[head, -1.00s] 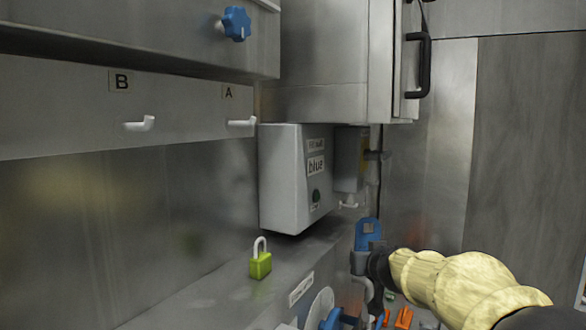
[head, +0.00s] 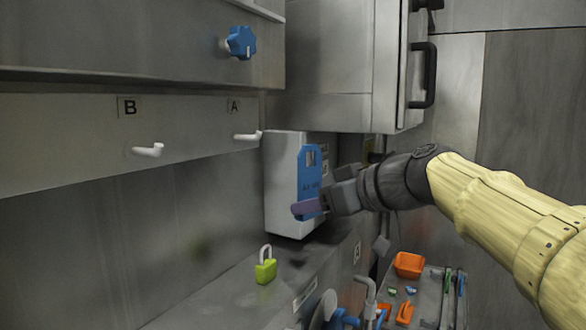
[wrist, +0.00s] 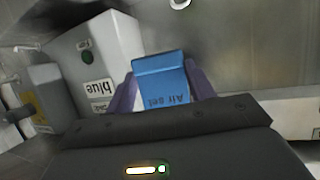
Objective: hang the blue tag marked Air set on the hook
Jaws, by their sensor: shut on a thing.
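My gripper (head: 325,202) is shut on the blue tag (head: 309,170). The tag is held upright in front of the grey box in the head view, with a slot hole near its top. In the wrist view the tag (wrist: 162,82) sits between purple fingers and reads "Air set" upside down. Two white hooks stick out from the wall strip: hook A (head: 247,136), up and left of the tag, and hook B (head: 148,150), further left. The tag is apart from both hooks.
The grey box (head: 282,190) hangs behind the tag. A green padlock (head: 266,267) stands on the ledge below. A blue knob (head: 240,42) projects above the hooks. A tray at lower right holds an orange bin (head: 409,265) and tools. The space before the hooks is clear.

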